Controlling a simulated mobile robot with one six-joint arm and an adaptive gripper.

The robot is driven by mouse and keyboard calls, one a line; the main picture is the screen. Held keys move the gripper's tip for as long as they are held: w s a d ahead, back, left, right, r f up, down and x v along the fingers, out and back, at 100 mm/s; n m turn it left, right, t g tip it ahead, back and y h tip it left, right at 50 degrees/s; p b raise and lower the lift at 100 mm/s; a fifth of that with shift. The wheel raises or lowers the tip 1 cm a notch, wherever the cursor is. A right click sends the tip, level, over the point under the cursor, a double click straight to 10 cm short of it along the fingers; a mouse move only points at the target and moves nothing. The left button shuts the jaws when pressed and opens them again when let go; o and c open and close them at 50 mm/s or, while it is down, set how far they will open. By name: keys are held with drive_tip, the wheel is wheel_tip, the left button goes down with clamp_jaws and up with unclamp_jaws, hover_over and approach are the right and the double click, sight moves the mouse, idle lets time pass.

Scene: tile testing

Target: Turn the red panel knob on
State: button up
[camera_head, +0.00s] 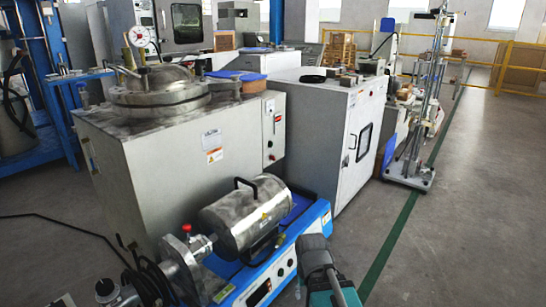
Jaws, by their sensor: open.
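A narrow control panel (273,133) is on the right face of the large grey cabinet. Small red details show on it, including a red spot (270,143), too small to tell whether it is a knob or how it is turned. Another small red knob (186,228) stands on a metal fitting at the left end of the blue bench device. My grey and teal arm (318,262) rises from the bottom edge, in front of the blue device and apart from the panel in the picture. No gripper fingers can be made out.
The blue device (318,222) with a metal cylinder (243,212) stands low before the grey cabinet (150,160). A white cabinet (335,125) stands to its right. Black cables lie at the lower left. Open floor (450,240) with a green line (390,245) lies right.

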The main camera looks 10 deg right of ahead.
wheel_tip(320, 180, up, 21)
drive_tip(key=p, duration=1.9)
drive_tip(key=shift+f+p, duration=0.15)
drive_tip(key=shift+p, duration=0.2)
drive_tip(key=shift+s+f, duration=0.1)
drive_tip(key=shift+s, duration=0.05)
